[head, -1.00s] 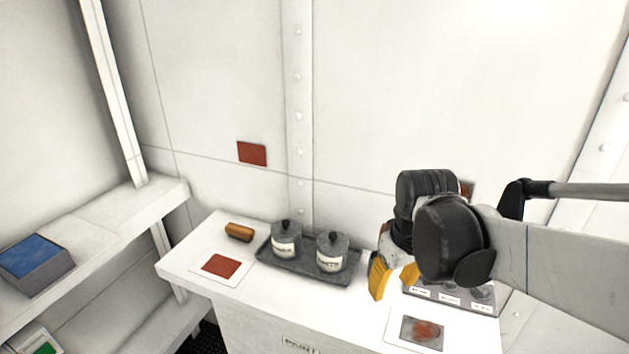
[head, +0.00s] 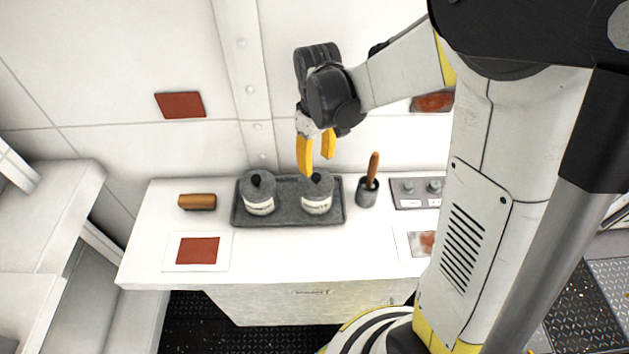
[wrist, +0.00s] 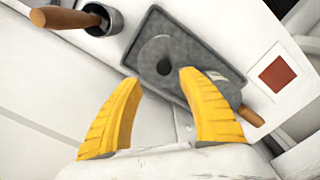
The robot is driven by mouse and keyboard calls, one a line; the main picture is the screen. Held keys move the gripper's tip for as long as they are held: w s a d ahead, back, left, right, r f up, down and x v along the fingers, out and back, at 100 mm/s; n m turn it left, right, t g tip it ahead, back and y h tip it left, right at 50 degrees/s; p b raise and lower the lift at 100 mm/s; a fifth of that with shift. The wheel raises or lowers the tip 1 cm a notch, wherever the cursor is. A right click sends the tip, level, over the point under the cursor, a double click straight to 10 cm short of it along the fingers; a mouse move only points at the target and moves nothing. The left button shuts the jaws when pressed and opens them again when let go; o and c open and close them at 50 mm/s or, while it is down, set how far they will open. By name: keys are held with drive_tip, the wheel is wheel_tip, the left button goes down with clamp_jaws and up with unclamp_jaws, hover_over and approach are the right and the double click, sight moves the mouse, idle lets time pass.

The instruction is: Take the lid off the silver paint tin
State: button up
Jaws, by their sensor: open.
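Two grey metal tins with lids and black knobs stand side by side on a dark grey tray (head: 288,219). The left tin (head: 258,190) and the right tin (head: 317,193) both have pale labels that I cannot read clearly, so I cannot tell for certain which is the silver paint tin. My gripper (head: 316,165) is open and empty, with yellow fingers pointing down just above the right tin. In the wrist view the right tin's lid and black knob (wrist: 164,67) lie between and beyond the fingertips. The right finger partly hides the left tin.
A brown roller-shaped object (head: 197,202) lies left of the tray. A pot with a wooden-handled tool (head: 367,190) stands close on its right. A red sample card (head: 198,251) lies in front. Beyond the pot is a panel with knobs (head: 412,189). The counter front is mostly clear.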

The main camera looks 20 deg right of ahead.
sight(316, 176)
drive_tip(key=f, duration=0.1)
drive_tip(key=f+b, duration=0.1)
drive_tip(key=f, duration=0.1)
drive_tip(key=s+f, duration=0.1)
drive_tip(key=shift+a+f+b, duration=0.25)
drive_tip(key=shift+f+b, duration=0.05)
drive_tip(key=shift+w+f, duration=0.1)
drive_tip(key=shift+f, duration=0.25)
drive_tip(key=shift+c, duration=0.2)
clamp_jaws()
